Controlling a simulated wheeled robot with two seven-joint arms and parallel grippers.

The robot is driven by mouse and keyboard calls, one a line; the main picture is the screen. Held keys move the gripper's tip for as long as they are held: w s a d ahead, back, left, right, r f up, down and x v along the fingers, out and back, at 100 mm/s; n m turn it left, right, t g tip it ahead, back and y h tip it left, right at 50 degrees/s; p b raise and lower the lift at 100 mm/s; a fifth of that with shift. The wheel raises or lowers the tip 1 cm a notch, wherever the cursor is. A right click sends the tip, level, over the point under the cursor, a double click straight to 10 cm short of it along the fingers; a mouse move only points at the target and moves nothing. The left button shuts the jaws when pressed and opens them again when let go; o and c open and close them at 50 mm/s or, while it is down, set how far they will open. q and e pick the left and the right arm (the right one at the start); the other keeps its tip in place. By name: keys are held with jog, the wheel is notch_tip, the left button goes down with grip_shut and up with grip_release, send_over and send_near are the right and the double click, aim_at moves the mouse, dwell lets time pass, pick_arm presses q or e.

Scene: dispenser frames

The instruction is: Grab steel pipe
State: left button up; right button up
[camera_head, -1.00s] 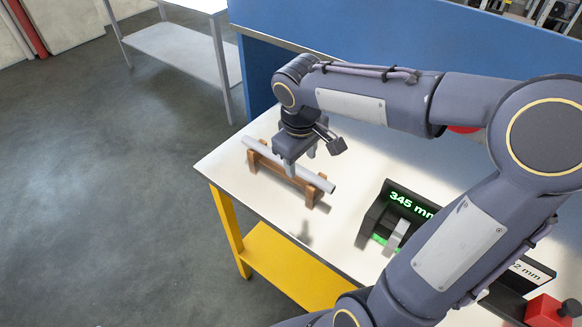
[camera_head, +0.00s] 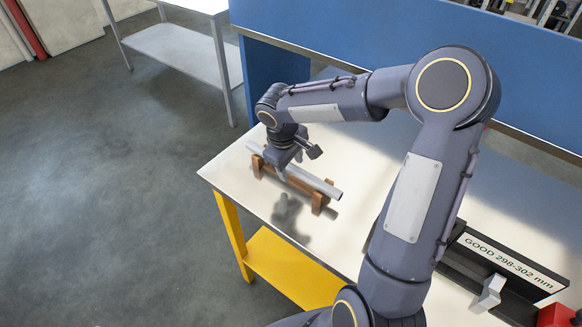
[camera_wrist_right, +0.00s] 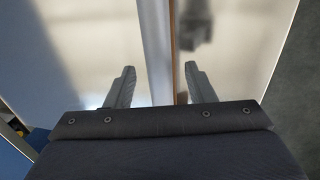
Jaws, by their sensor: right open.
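The steel pipe (camera_head: 320,184) is a grey tube lying across a wooden cradle (camera_head: 318,203) near the left edge of the white table. My right gripper (camera_head: 282,168) is above the pipe, left of its middle, pointing down. In the right wrist view the pipe (camera_wrist_right: 156,50) runs between the two open fingers (camera_wrist_right: 158,85), apart from both. How high the fingertips are over the pipe is hard to tell. My left gripper is not in view.
A black gauge stand (camera_head: 470,262) labelled "GOOD 298-302 mm" stands at the table's right, beside a red box (camera_head: 556,315). A blue panel (camera_head: 400,45) borders the far side. The white table (camera_head: 228,172) is clear around the cradle.

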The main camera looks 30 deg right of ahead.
grip_shut()
dwell(0.3)
jog(key=shift+r, duration=0.15)
